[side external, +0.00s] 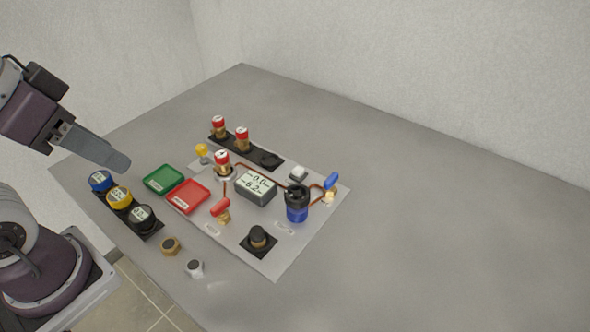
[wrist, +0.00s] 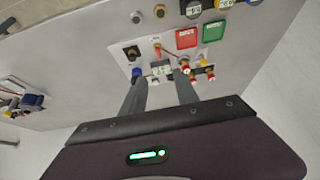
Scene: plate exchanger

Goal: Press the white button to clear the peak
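The white button (side external: 298,173) is a small pale square block on the grey panel (side external: 279,259), behind the display box (side external: 256,186). The display reads about -0.0 and -6.2. My gripper (side external: 122,163) is raised at the left, above the row of round gauges and well away from the button. In the wrist view its two fingers are spread with an empty gap between them (wrist: 160,80). I cannot clearly make out the white button in that view. The display (wrist: 160,71) shows there near the fingertips.
The panel carries a red-handled valve (side external: 221,207), a blue-handled valve (side external: 332,181), a black-and-blue cylinder (side external: 297,204) and a black knob (side external: 258,238). Red-topped fittings (side external: 242,138) stand behind. Green (side external: 165,179) and red (side external: 187,197) trays lie left. The table's right side is clear.

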